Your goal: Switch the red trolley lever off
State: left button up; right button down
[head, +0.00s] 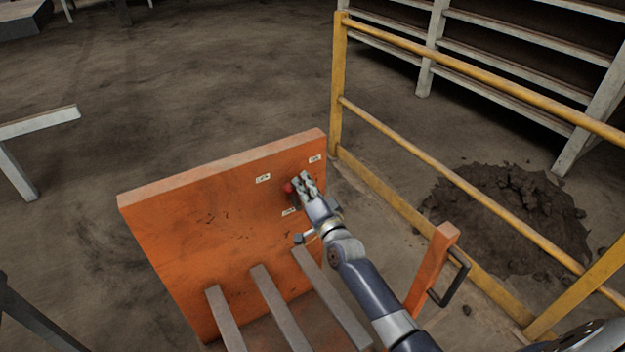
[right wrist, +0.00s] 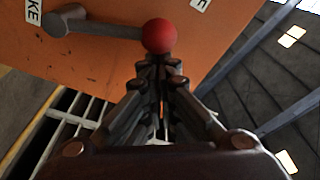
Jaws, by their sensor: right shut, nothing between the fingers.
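The red lever (right wrist: 158,36) shows in the right wrist view as a grey bar with a red ball knob, mounted on the orange trolley panel (right wrist: 110,72). The bar runs left from the knob to a round grey pivot. In the head view, the red knob (head: 288,188) shows just left of my right gripper (head: 304,181), on the upright orange panel (head: 215,215). My right gripper also shows in the right wrist view (right wrist: 159,62). It is shut and empty, its fingertips right at the knob; I cannot tell whether they touch. My left gripper is not in view.
Small white labels (head: 263,178) are on the panel around the lever. Grey bars (head: 275,305) extend at the panel's front. A yellow railing (head: 440,170) stands to the right, with a dirt pile (head: 510,215) behind it. An orange post with a dark handle (head: 432,265) stands near my right arm.

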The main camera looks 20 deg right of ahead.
aim_at(288, 188)
jog(key=shift+s+a+f+n+t+y, duration=0.15)
jog(key=shift+a+n, duration=0.85)
jog(key=shift+n, duration=0.3)
jog(key=shift+s+a+f+n+t+y, duration=0.15)
jog(key=shift+a+n, duration=0.85)
jog(key=shift+n, duration=0.3)
jog(key=shift+s+f, duration=0.1)
jog(key=shift+f, duration=0.05)
